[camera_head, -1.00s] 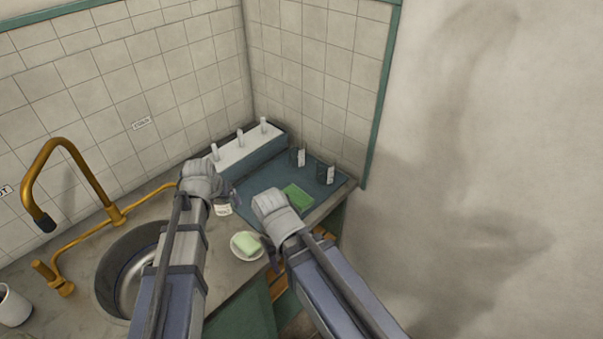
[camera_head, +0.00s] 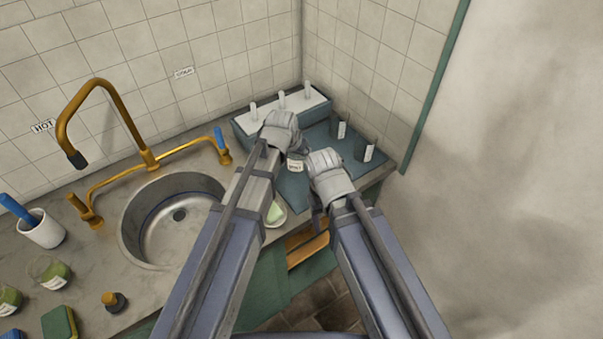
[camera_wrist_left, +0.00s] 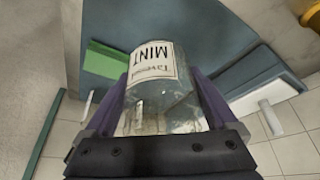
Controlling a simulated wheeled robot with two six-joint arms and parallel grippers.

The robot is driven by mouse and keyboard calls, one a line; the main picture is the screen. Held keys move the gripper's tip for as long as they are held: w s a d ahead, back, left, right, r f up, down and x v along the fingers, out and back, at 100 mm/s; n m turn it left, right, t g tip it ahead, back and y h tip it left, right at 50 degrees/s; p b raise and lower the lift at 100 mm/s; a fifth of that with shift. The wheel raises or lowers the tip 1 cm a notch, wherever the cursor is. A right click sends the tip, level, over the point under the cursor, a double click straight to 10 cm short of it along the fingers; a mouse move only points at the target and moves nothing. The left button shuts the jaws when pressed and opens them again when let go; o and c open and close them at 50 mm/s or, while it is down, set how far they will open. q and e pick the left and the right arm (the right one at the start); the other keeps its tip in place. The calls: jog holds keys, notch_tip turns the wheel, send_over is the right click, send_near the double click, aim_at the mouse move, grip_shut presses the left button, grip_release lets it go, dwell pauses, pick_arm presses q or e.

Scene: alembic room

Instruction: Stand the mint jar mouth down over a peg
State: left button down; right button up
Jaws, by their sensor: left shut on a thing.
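The mint jar (camera_wrist_left: 158,88) is clear glass with a white MINT label. My left gripper (camera_wrist_left: 165,112) is shut on it, with a finger on each side. In the head view the jar (camera_head: 295,166) shows just below my left gripper (camera_head: 291,156), in front of the peg block and over the blue-grey mat. Which way its mouth points is hard to tell. Three pale upright pegs (camera_head: 282,99) stand on the white-topped block (camera_head: 262,124) at the back corner, with no jar over them. My right gripper (camera_head: 318,203) is beside the jar; its fingers are unclear.
A soap dish (camera_head: 278,221) is partly behind my left arm. The sink (camera_head: 165,225) and brass tap (camera_head: 110,95) are left. Tiled walls close the corner.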

aim_at(292, 163)
pick_arm(q)
jog(key=shift+f+b, duration=3.05)
jog(key=shift+f, duration=0.65)
jog(key=shift+r, duration=0.15)
grip_release()
jog(key=p+v, duration=1.1)
jog(key=v, duration=0.1)
jog(key=shift+r, duration=0.1)
jog(key=shift+a, duration=0.1)
